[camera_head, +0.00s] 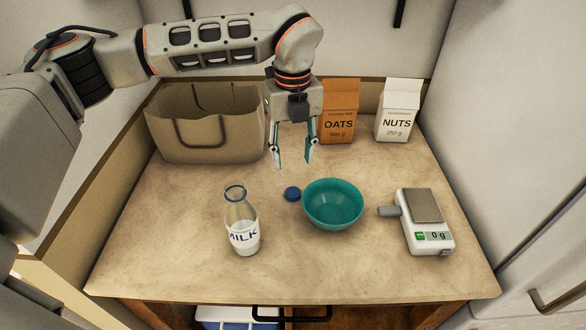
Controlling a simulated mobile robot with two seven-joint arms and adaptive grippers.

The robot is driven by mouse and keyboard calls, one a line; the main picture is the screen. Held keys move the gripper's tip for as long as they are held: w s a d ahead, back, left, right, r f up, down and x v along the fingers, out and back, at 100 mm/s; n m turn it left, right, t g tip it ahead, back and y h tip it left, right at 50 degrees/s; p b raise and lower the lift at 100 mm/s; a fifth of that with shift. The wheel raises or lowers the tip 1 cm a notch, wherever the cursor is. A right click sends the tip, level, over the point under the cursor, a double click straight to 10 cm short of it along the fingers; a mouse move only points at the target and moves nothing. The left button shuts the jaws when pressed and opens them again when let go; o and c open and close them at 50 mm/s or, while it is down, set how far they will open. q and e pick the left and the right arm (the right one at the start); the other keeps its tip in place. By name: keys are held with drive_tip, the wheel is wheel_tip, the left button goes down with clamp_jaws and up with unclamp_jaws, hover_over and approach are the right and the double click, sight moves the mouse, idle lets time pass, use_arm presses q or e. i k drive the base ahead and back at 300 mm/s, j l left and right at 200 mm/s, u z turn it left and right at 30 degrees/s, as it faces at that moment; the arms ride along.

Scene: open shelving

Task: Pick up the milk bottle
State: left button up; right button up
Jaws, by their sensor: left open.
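The milk bottle (242,226) is clear glass with a blue rim and a MILK label, white in its lower part. It stands upright and without a cap near the front of the counter, left of the middle. My left gripper (294,165) is open and empty, pointing down above the back middle of the counter. It is behind and to the right of the bottle, apart from it. My right gripper is not in view.
A blue cap (292,194) lies beside a teal bowl (333,204). A scale (427,222) reading 0 g stands at right. A tan bag (205,128), OATS box (340,108) and NUTS carton (398,109) stand along the back. The counter (165,240) is clear left of the bottle.

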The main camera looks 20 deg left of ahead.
sight(241, 217)
drive_tip(key=k+l, duration=0.2)
drive_tip(key=k, duration=0.3)
drive_tip(key=k+l, duration=0.2)
drive_tip(key=k, duration=0.25)
